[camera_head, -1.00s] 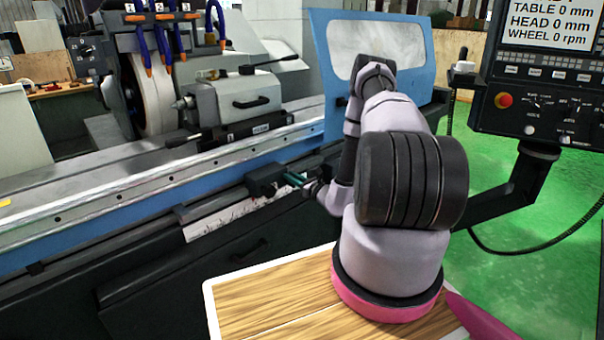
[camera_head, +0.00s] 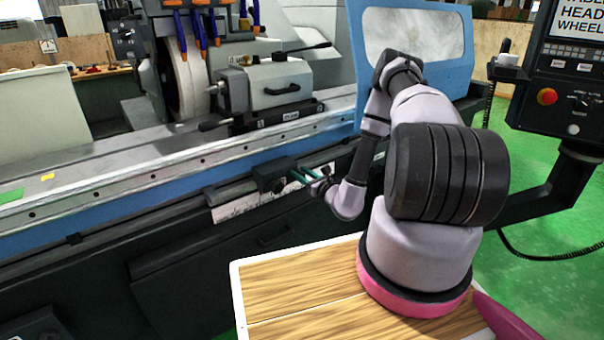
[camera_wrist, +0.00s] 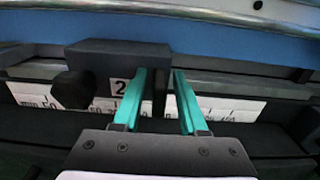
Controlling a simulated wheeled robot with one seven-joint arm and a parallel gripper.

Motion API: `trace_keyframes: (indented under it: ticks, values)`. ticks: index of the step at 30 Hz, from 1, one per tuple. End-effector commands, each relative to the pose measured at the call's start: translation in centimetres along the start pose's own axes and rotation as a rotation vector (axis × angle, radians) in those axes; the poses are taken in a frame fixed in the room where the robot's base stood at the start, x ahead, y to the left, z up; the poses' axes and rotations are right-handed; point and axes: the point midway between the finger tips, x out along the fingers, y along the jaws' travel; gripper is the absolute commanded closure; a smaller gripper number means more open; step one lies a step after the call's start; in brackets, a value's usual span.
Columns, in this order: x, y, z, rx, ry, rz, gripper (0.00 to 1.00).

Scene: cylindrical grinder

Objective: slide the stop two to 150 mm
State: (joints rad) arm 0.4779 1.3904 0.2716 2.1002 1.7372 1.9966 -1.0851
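Stop two is a dark block with a white "2" label and a black knob on its left. It shows in the wrist view (camera_wrist: 105,62) and beside the machine's front rail in the head view (camera_head: 270,175). My gripper (camera_wrist: 163,85) has two green fingers standing apart, one either side of a narrow dark upright part at the block's right end. A thin gap seems to show by the right finger; contact on the left is unclear. My gripper also shows at the stop in the head view (camera_head: 303,175). A white scale strip (camera_wrist: 235,108) runs behind; "min" and "50" show at its left.
A blue rail (camera_wrist: 230,45) runs above the scale. The grinder's tailstock (camera_head: 275,82) and blue door (camera_head: 420,40) stand behind the arm. A control panel (camera_head: 570,95) is at the right. A wood-topped surface (camera_head: 290,285) lies in front.

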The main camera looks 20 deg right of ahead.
Motion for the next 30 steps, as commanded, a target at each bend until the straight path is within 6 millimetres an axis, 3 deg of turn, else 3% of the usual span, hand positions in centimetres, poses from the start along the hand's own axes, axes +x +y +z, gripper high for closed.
trace_keyframes:
  ticks: [9, 13, 24, 30]
  values:
    - [0.1, -0.1, 0.1, -0.001, -0.004, -0.002, 0.50]
    - [-0.8, -0.2, 0.1, 0.000, -0.002, -0.003, 0.50]
    - [-7.9, -0.2, 0.0, 0.002, -0.001, -0.005, 0.50]
    - [-10.3, -0.1, 0.0, 0.001, -0.002, -0.004, 0.50]
